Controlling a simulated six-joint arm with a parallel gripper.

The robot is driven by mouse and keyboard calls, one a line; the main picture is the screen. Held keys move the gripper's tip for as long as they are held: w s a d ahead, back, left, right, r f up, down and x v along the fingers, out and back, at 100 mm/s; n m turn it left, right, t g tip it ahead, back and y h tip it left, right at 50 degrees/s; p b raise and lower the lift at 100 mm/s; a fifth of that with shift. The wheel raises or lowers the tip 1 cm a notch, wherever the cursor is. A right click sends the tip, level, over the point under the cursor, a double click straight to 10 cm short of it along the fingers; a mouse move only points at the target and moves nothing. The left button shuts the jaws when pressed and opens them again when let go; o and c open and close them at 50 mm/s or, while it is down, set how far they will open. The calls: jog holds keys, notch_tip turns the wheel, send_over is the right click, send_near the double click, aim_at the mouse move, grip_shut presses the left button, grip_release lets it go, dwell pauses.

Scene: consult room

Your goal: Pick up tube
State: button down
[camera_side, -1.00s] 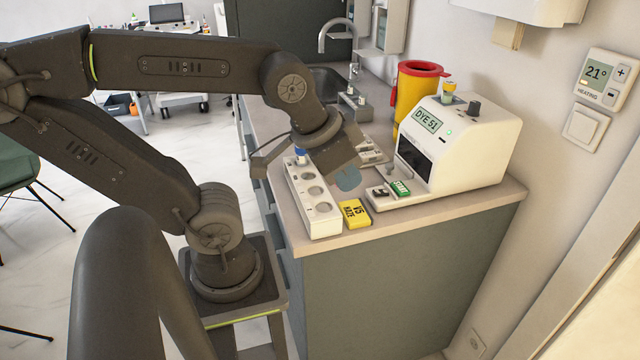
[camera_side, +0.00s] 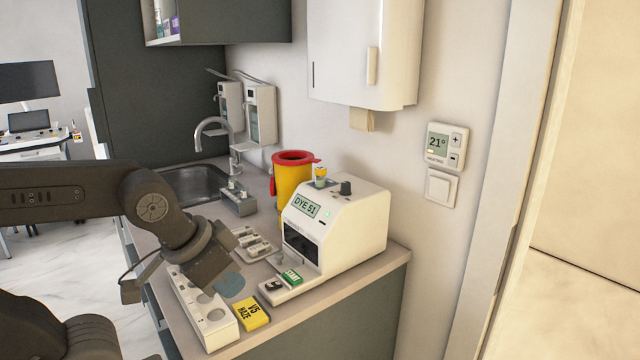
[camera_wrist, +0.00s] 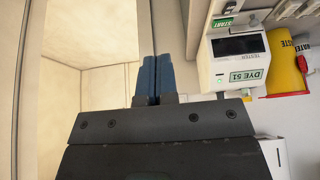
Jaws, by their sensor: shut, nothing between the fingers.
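A white rack with round holes (camera_side: 216,327) stands on the counter in the side view. No tube can be made out in it now; my arm's end covers its far part. A small container with a yellow top (camera_side: 320,176) stands on the white tester (camera_side: 352,232). My gripper's blue fingers (camera_wrist: 152,78) are together with nothing between them in the wrist view. The tester also appears upside down in the wrist view (camera_wrist: 236,72).
A tray of small items (camera_side: 254,245) lies behind. A yellow bin with a red lid (camera_side: 291,185) stands behind the tester. The sink (camera_side: 195,183) is at the back.

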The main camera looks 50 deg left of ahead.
jog(key=c, duration=0.7)
grip_release()
jog(key=shift+r, duration=0.1)
notch_tip(320, 180, up, 14)
jog(key=n+y, duration=0.1)
jog(key=n, duration=0.1)
send_over(320, 168)
jog(key=s+d, duration=0.1)
jog(key=s, duration=0.6)
jog(key=shift+t, duration=0.4)
jog(key=x, duration=1.3)
jog(key=shift+w+f, duration=0.15)
jog(key=shift+f, duration=0.2)
